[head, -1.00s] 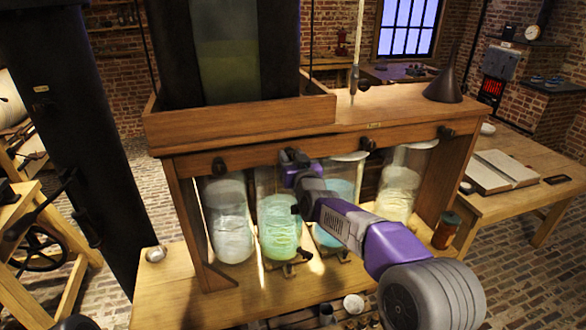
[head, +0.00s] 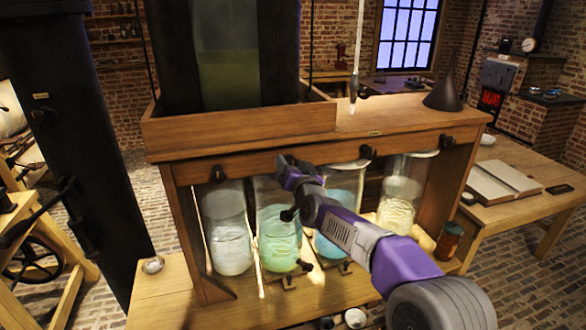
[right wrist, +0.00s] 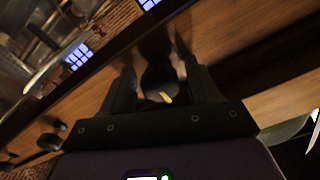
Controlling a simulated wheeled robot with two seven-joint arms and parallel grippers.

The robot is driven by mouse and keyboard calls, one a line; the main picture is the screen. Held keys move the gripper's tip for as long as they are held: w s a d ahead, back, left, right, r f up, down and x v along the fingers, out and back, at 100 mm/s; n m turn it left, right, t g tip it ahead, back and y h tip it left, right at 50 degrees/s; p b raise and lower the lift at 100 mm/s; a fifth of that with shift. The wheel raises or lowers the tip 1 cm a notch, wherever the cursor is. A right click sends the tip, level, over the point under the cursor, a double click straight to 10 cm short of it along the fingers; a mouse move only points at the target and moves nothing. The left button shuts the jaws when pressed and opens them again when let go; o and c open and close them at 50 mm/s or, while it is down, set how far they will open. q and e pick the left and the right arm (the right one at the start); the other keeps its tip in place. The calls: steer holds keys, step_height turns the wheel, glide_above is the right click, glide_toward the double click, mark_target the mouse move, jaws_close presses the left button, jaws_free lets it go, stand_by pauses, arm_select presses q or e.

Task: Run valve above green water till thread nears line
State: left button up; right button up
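The jar of green water (head: 280,239) stands second from the left under the wooden shelf. My right gripper (head: 287,163) is at the shelf's front edge just above that jar, hiding its valve in the head view. In the right wrist view a dark round valve knob (right wrist: 160,76) with a yellow mark sits between the two fingers, which stand on either side of it with narrow gaps. A thin pale rod (head: 355,75) hangs above the shelf; no thread or line can be made out. My left gripper is not in view.
A pale jar (head: 229,235) stands left of the green one; a blue jar (head: 341,190) and a yellowish jar (head: 400,197) stand to the right. Other valve knobs (head: 368,152) line the shelf edge (head: 240,161). A dark funnel (head: 444,93) stands on top.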

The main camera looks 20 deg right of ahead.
steer(key=shift+o, duration=0.9)
steer(key=shift+s+b, duration=0.5)
steer(key=shift+s, duration=2.05)
steer(key=s+a+f+n+g, duration=0.1)
steer(key=s+f+g, duration=0.2)
steer(key=f, duration=1)
steer(key=s+a+f+g+y, duration=0.1)
steer(key=s+f+g, duration=0.2)
steer(key=f, duration=1)
steer(key=s+a+f+n+g, duration=0.1)
steer(key=s+f+g, duration=0.2)
steer(key=f, duration=1.1)
steer(key=s+a+f+g+y, duration=0.1)
steer(key=s+a+f+g, duration=0.1)
steer(key=s+f, duration=0.3)
steer(key=s+a+f+g, duration=0.1)
steer(key=s+f+g, duration=0.2)
steer(key=s, duration=1)
steer(key=s+a+f+g+y, duration=0.1)
steer(key=s+a+f+g, duration=0.1)
steer(key=s+f, duration=0.7)
steer(key=shift+s+a+g+y, duration=0.35)
steer(key=shift+s+g, duration=0.1)
steer(key=shift+g, duration=0.35)
